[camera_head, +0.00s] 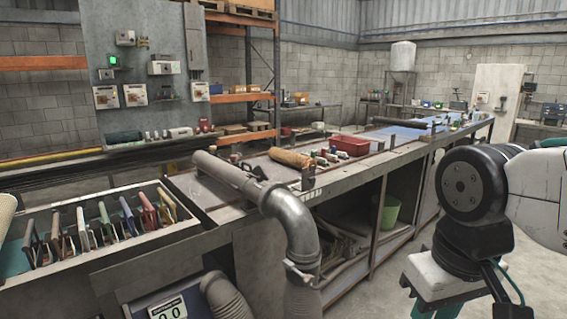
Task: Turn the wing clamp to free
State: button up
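A grey metal pipe (228,171) lies across the near end of the bench and turns down through a ribbed elbow (293,222). A band-like joint (267,190) sits where the straight pipe meets the elbow, with a small dark piece sticking up beside it. Another collar with a small lug (301,273) is at the elbow's lower end. I cannot tell for sure which of these is the wing clamp, or how its wing is turned. My arm shows at the right, well apart from the pipe.
A tray (110,262) with several coloured-handled tools stands at the left. A digital readout box (168,308) and a grey hose (226,297) are below. The bench holds a tan roll (291,158) and a red bin (350,145). Open floor lies between bench and arm.

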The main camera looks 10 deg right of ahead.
aim_at(258, 171)
jog(key=z, duration=0.15)
jog(key=i, duration=0.85)
jog(key=u, duration=0.15)
